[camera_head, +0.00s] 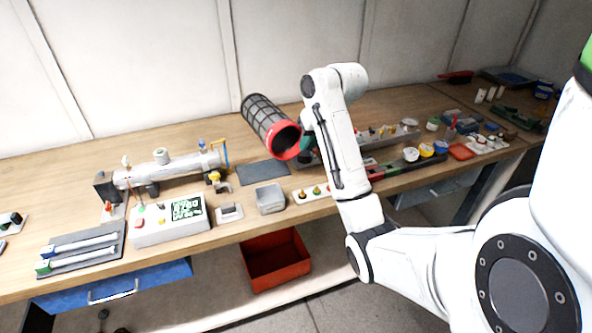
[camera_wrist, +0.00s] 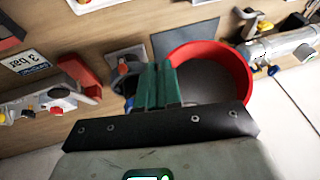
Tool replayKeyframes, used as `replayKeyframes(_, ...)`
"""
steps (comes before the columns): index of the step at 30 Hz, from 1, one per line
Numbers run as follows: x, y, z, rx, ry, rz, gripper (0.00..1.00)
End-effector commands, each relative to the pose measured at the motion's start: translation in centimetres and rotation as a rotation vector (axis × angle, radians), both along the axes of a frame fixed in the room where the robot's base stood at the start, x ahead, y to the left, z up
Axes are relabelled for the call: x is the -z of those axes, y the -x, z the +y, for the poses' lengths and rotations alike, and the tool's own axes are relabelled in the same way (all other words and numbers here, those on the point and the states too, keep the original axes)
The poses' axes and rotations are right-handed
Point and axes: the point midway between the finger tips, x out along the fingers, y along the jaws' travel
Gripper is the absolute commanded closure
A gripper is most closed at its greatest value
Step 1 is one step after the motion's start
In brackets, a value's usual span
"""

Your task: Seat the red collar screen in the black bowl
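The red collar screen is a grey mesh cylinder (camera_head: 262,113) with a red collar at its lower right end. It is tilted in the air above the bench. In the wrist view its red collar (camera_wrist: 238,72) opens toward the camera, right of the fingers. My gripper (camera_head: 305,145) is at the collar's edge, with its green fingers (camera_wrist: 158,72) close together on the collar wall. The contact is partly hidden. A dark object (camera_wrist: 124,82) on a grey plate lies beyond the fingers; I cannot tell if it is the black bowl, and no bowl shows clearly in the head view.
A dark mat (camera_head: 262,172), a grey bin (camera_head: 270,198) and a control box (camera_head: 170,220) lie on the bench. A metal reactor tube (camera_head: 168,172) stands to the left. Small parts crowd the right side. A red crate (camera_head: 275,262) sits below the bench.

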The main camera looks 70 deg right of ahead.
Motion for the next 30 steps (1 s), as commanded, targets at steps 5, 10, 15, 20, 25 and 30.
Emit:
replayKeyframes(5, 2.9, -2.2, -1.5, 0.001, -0.001, 0.002, 1.00)
replayKeyframes(10, 4.8, -3.5, -2.5, 0.001, 0.001, 0.000, 1.00)
replayKeyframes(15, 5.8, -4.1, -2.9, 0.001, 0.001, 0.000, 1.00)
replayKeyframes(20, 7.9, -4.1, -2.9, 0.002, -0.001, 0.001, 1.00)
replayKeyframes(25, 8.9, -4.2, -2.9, 0.001, 0.003, -0.001, 1.00)
replayKeyframes(30, 9.0, -4.2, -2.9, 0.000, 0.003, -0.001, 1.00)
